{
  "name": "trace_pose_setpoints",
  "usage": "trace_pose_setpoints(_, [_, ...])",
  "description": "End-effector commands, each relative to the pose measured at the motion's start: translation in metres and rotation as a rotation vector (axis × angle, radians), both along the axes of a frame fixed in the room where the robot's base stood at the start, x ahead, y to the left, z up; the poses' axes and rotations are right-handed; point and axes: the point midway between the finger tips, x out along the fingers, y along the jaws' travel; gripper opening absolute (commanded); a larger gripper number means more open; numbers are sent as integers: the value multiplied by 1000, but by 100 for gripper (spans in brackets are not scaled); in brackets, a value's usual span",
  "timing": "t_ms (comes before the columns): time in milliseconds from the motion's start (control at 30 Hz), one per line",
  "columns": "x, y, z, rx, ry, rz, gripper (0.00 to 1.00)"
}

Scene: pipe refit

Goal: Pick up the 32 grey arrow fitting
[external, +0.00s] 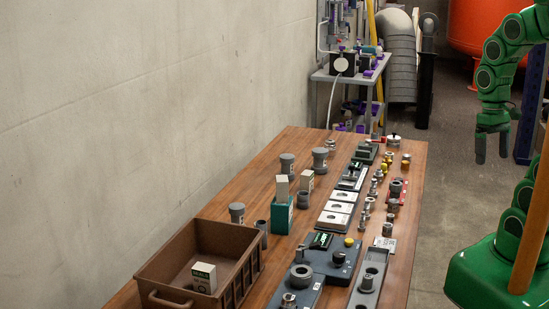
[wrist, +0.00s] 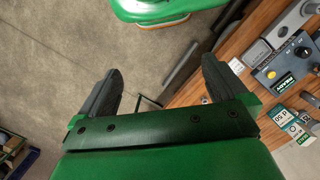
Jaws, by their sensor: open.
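My gripper (external: 492,147) hangs open and empty right of the wooden table, above the floor, in the external view. In the wrist view its two dark fingers are spread wide with nothing between them (wrist: 158,78). Several grey fittings stand on the table, including ones at the back left (external: 287,163), beside it (external: 320,158), nearer the crate (external: 237,212) and on the right side (external: 396,187). Their markings are too small to read, so I cannot tell which one is the 32 grey arrow fitting.
A teal block (external: 282,216), white plates (external: 335,220) and a blue-grey control box (external: 340,258) crowd the middle. Floor (external: 440,190) lies between table and my base.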

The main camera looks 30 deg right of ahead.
Motion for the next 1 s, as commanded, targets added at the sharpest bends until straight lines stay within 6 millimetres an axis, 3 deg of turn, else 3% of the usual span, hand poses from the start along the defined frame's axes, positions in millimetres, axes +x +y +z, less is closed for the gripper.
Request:
trace_pose_setpoints(433, [0,0,0,0,0,0,100])
trace_pose_setpoints(533, [0,0,0,0,0,0,88])
trace_pose_setpoints(800, [1,1,0,2,1,-1,88])
trace_pose_setpoints(1000, [20,17,1,47,4,-38,88])
